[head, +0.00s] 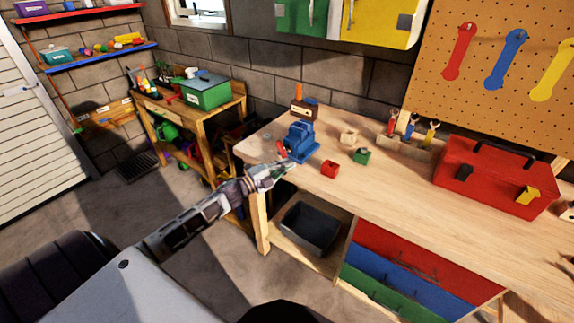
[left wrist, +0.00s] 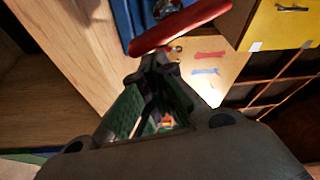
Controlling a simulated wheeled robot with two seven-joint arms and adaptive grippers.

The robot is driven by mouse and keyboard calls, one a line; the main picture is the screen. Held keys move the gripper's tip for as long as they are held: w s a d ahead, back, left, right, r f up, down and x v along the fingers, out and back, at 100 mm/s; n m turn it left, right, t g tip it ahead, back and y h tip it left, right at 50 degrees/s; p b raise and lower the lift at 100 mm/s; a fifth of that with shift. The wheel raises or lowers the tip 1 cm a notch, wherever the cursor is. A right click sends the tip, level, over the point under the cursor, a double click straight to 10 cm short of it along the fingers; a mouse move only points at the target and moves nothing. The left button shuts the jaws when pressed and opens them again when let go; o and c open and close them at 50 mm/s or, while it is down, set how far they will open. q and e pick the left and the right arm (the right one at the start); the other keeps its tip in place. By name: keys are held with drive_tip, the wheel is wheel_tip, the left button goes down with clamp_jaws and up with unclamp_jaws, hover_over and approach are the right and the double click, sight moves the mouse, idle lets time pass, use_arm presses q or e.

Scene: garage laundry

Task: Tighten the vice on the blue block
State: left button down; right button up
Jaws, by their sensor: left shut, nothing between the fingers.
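The blue vice (head: 298,142) stands at the left end of the wooden workbench. Its red handle (head: 281,149) is on the side facing my left gripper. I cannot tell a separate blue block from the blue vice. My left gripper (head: 289,166) is shut and empty, just in front of the vice at the bench edge. In the left wrist view its fingertips (left wrist: 158,58) are just below the red handle bar (left wrist: 185,27), which lies slanted in front of the blue vice body (left wrist: 128,18). I cannot tell whether they touch. My right gripper is not in view.
A red block (head: 329,169), a green block (head: 361,157) and a beige piece (head: 348,136) lie right of the vice. A red toolbox (head: 490,177) stands farther right. A dark bin (head: 310,228) sits under the bench. Bare bench top (head: 410,195) lies in front of the toolbox.

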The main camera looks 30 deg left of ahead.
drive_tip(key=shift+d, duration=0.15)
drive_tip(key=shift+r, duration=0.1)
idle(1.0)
